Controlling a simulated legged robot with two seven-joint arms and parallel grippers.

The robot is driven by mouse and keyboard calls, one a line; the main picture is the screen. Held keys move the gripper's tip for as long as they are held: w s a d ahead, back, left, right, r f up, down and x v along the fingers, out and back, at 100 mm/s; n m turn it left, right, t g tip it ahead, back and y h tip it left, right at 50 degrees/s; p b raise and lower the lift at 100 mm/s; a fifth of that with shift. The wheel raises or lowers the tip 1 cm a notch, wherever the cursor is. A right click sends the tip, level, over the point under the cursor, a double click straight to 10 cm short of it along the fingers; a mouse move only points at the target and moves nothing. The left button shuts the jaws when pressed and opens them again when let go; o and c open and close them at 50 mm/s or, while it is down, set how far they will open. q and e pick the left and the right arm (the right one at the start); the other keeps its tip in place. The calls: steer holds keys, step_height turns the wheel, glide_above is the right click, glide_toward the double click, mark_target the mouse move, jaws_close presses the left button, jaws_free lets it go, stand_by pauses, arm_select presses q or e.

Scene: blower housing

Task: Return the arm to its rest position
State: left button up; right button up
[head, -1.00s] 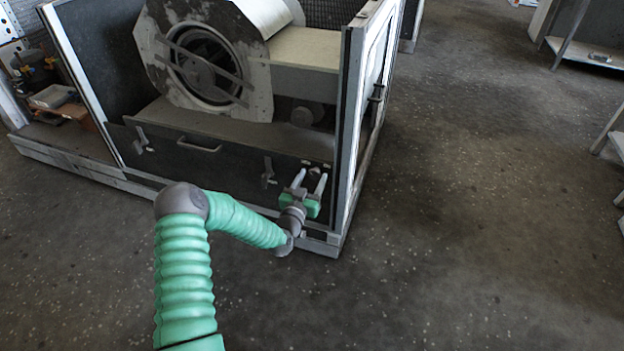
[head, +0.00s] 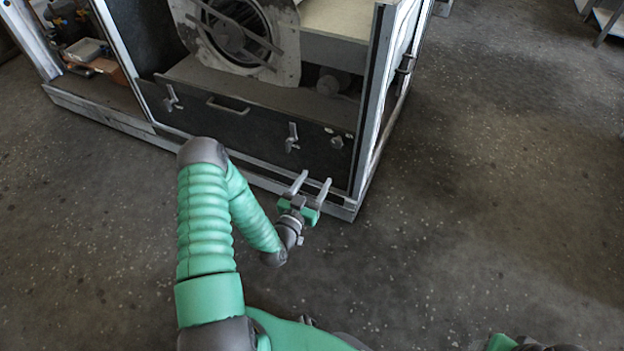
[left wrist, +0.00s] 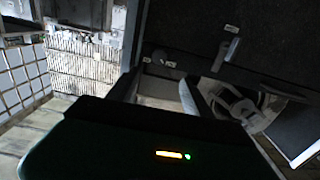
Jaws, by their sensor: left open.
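My left arm, in green sleeves, comes in from the lower left of the head view. My left gripper (head: 312,186) is open, with two grey fingers spread apart and nothing between them. It is in front of the lower right corner of the blower housing (head: 250,150). In the picture its fingertips overlap the housing's bottom edge; I cannot tell the exact gap. The left wrist view shows the dark back of the gripper (left wrist: 150,145) with small orange and green lights. My right gripper does not show; only a green and dark part of my body is at the bottom right edge.
The housing has a dark front panel with a handle (head: 228,105) and latches (head: 291,138). The round blower (head: 238,35) sits above it. Shelf items, including a tray (head: 86,50), are at the upper left. The concrete floor (head: 480,190) on the right is clear.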

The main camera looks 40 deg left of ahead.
arm_select(q)
steer(key=shift+v, duration=0.8)
